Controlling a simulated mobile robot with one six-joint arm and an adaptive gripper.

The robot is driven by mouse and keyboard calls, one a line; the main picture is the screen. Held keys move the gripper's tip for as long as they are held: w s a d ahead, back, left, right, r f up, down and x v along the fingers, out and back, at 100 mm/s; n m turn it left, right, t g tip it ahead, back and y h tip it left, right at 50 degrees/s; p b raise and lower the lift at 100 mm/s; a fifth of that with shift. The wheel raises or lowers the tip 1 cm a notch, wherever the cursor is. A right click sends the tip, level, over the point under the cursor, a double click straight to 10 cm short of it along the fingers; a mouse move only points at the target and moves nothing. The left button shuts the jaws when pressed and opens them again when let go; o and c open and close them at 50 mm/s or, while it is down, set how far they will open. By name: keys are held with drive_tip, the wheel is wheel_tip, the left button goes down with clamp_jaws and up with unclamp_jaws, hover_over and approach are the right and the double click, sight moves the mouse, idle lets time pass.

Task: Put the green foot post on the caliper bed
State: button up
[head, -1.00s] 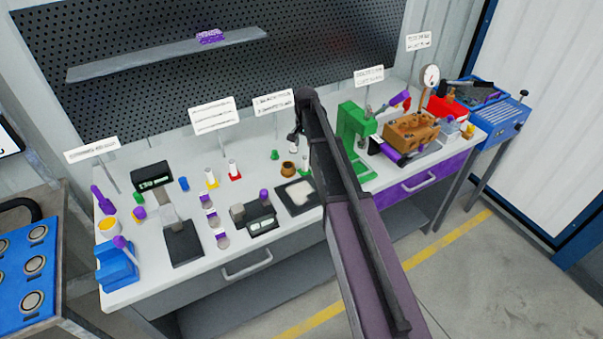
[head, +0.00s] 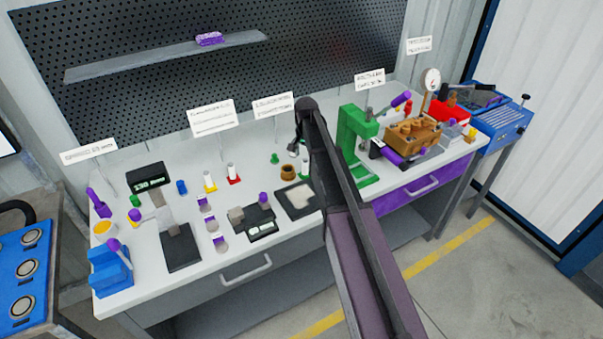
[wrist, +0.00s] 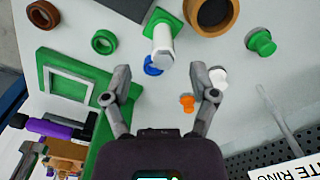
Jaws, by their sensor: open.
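The green foot post is a white cylinder on a square green foot (wrist: 163,38), standing on the bench in the wrist view. In the head view it shows only partly (head: 304,168), beside my arm. My gripper (wrist: 165,84) is open and empty, its fingers spread either side of the post's line, with the post beyond the fingertips. In the head view my gripper (head: 296,149) hangs just above the post, partly hidden by my arm. A dark device with grey blocks and a small display (head: 262,225) looks like the caliper bed; nothing marks it for sure.
A blue piece (wrist: 153,66), an orange piece (wrist: 187,103) and a white-topped piece (wrist: 218,76) lie near the fingers. A brown ring (wrist: 212,14) is close to the post. A tall green frame (head: 352,140) stands right of my arm.

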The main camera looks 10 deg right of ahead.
sight(305, 160)
drive_tip(key=shift+f+b, duration=2.5)
drive_tip(key=shift+f, duration=0.05)
clamp_jaws()
